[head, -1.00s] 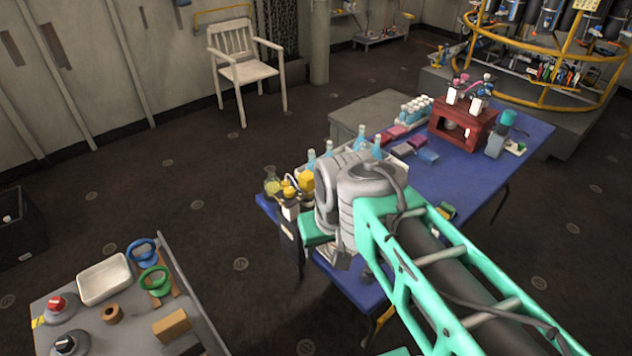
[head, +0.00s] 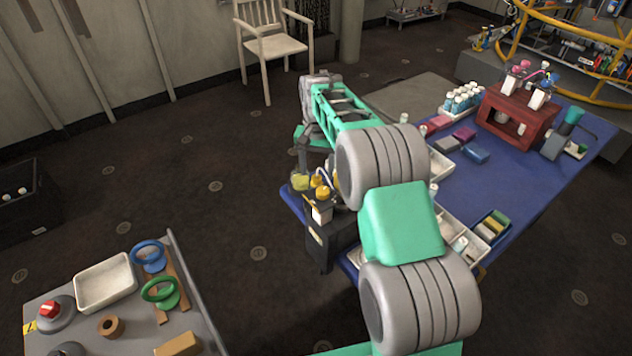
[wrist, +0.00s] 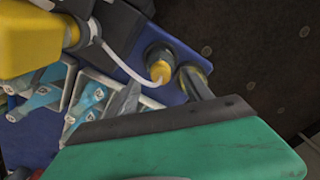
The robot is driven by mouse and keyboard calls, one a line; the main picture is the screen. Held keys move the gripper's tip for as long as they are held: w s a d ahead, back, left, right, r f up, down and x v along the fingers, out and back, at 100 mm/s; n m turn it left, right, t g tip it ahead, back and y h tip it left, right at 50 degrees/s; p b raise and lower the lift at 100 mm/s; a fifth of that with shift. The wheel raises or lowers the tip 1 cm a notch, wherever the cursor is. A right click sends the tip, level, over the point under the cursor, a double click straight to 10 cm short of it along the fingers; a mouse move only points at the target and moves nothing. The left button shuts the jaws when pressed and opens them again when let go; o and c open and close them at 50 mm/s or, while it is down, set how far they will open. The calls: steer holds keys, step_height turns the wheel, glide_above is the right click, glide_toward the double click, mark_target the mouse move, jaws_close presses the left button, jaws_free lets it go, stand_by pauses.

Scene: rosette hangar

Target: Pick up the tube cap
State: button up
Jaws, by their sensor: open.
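I cannot single out the tube cap for certain. Several pale-capped tubes (head: 464,98) stand together on the far side of the blue table (head: 508,190), well to the right of my gripper. My gripper is over the table's left end in the head view, mostly hidden by my arm. In the wrist view one green jaw with a dark edge (wrist: 170,127) fills the lower right. My gripper is open, and nothing shows held. Beyond the jaw are blue-labelled bottles (wrist: 88,104) in a pale rack, and a yellow tip (wrist: 160,71) on a white tube at a dark round opening.
A yellow-topped device (head: 322,205) stands at the table's left end, close to my wrist. A red stand (head: 517,115) is at the back right. A grey bench (head: 75,318) with a white tray (head: 104,283) is at lower left. Floor between is clear.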

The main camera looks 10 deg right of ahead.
mark_target(316, 177)
steer(key=shift+f, duration=1.6)
jaws_close()
